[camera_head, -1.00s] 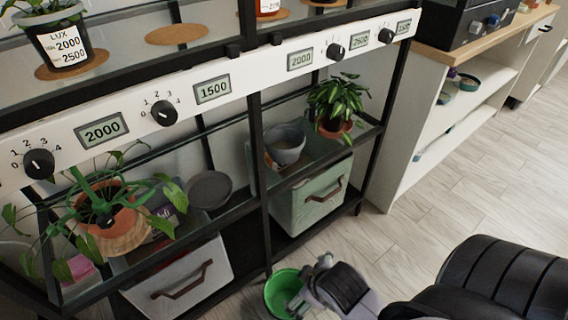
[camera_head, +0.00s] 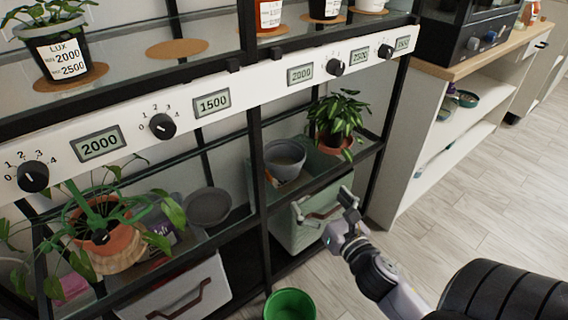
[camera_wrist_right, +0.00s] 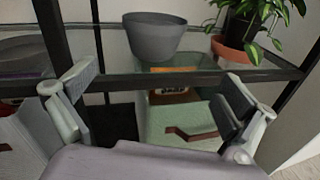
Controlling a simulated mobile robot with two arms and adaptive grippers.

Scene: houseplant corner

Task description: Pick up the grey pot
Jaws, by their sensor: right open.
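The grey pot (camera_head: 284,158) stands upright on the glass lower shelf, just right of the black middle post. It also shows in the right wrist view (camera_wrist_right: 154,38), ahead of and above the space between the fingers. My right gripper (camera_head: 322,211) is in front of the shelf, lower than the pot and a little to its right, apart from it. Its two fingers stand wide apart and empty in the right wrist view (camera_wrist_right: 158,103). My left gripper does not show.
The shelf's black front rail (camera_wrist_right: 190,77) lies between gripper and pot. A green crate (camera_head: 290,232) is below. A green bucket (camera_head: 290,305) stands on the floor.

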